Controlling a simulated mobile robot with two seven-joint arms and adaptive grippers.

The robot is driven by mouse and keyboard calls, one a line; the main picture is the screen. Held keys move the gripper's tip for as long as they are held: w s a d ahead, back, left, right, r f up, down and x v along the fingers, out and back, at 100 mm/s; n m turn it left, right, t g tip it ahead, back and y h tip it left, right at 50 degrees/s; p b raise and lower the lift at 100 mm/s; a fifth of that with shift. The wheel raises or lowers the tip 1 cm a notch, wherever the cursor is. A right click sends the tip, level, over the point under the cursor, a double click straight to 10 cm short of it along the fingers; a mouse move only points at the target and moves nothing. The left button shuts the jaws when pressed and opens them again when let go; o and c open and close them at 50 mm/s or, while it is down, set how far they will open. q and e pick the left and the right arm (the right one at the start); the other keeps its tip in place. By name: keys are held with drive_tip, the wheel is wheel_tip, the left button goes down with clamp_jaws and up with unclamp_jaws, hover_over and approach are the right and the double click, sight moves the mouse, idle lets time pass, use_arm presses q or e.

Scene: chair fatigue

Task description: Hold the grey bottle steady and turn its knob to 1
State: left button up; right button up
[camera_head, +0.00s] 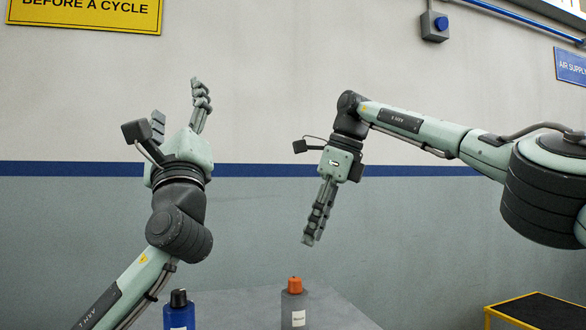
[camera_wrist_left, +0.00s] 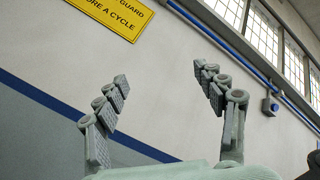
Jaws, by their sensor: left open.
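The grey bottle (camera_head: 294,311) stands upright on the grey table at the bottom of the head view, its lower part cut off by the frame. Its orange knob (camera_head: 295,285) is on top, and a pale label is on its front; no markings are readable. My right gripper (camera_head: 308,240) points down above the bottle, apart from it. Its fingers overlap from this side, so its opening is unclear. My left gripper (camera_head: 178,100) points up, far above the table at the left. In the left wrist view its fingers (camera_wrist_left: 160,76) are spread and empty.
A blue bottle (camera_head: 179,314) with a black cap stands left of the grey bottle. The grey table (camera_head: 240,306) is bare between them. A yellow-edged black step (camera_head: 538,312) is at lower right. The wall behind has signs and a blue pipe.

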use_arm(q)
drive_tip(key=w+d+f+m+g+h, duration=0.1)
drive_tip(key=w+d+f+m+h, duration=0.3)
drive_tip(key=f, duration=0.5)
drive_tip(key=w+d+f+m+g+h, duration=0.1)
drive_tip(key=d+f+m+g, duration=0.1)
drive_tip(key=d+f, duration=0.55)
drive_tip(key=m+g+h, duration=0.3)
drive_tip(key=m+g, duration=0.2)
drive_tip(key=m, duration=0.2)
approach(297, 314)
drive_tip(key=x, duration=0.4)
drive_tip(key=shift+a, duration=0.1)
drive_tip(key=shift+w+f, duration=0.1)
drive_tip(key=shift+w, duration=0.05)
drive_tip(key=x, duration=0.7)
drive_tip(key=shift+w, duration=0.1)
drive_tip(key=shift+c, duration=0.6)
